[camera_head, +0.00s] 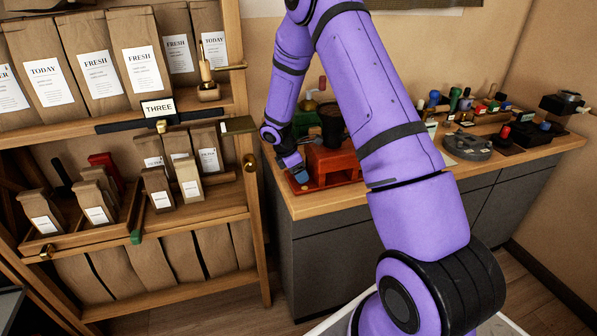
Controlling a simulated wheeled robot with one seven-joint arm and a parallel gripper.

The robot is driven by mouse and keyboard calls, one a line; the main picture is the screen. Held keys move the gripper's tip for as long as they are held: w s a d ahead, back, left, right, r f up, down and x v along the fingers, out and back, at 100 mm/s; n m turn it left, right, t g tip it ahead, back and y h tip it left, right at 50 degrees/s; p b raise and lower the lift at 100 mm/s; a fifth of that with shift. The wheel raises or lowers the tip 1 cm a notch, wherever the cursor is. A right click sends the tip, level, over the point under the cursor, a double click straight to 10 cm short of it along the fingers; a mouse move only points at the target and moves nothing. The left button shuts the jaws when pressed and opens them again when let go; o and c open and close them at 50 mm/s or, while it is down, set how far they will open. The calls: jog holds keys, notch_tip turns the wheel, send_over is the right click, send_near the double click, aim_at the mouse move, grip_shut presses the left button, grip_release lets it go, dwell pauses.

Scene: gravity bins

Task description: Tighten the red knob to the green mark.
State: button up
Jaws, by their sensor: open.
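A red block-like device (332,160) stands on a red tray (325,184) at the left end of the wooden counter. My gripper (298,174) is low at the left end of this device, pointing down, close to the tray. The gripper is open; its fingers are small and partly covered by my wrist, and I cannot tell whether they touch anything. I cannot make out the red knob for certain; it may be hidden behind my gripper or arm. No green mark can be told on the red device.
The wooden counter (513,159) holds a grey round device (467,146) and several small coloured items at the right. A dark cup (332,122) stands behind the red device. A wooden shelf (120,235) with paper bags stands close at the left. My arm hides the counter's middle.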

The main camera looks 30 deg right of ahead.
jog(key=shift+f, duration=0.1)
jog(key=c, duration=0.9)
jog(key=shift+m, duration=0.3)
jog(key=m+g, duration=0.1)
jog(key=m, duration=0.2)
jog(key=shift+m+g+y, duration=0.6)
jog(key=shift+m, duration=1.3)
jog(key=o, duration=0.9)
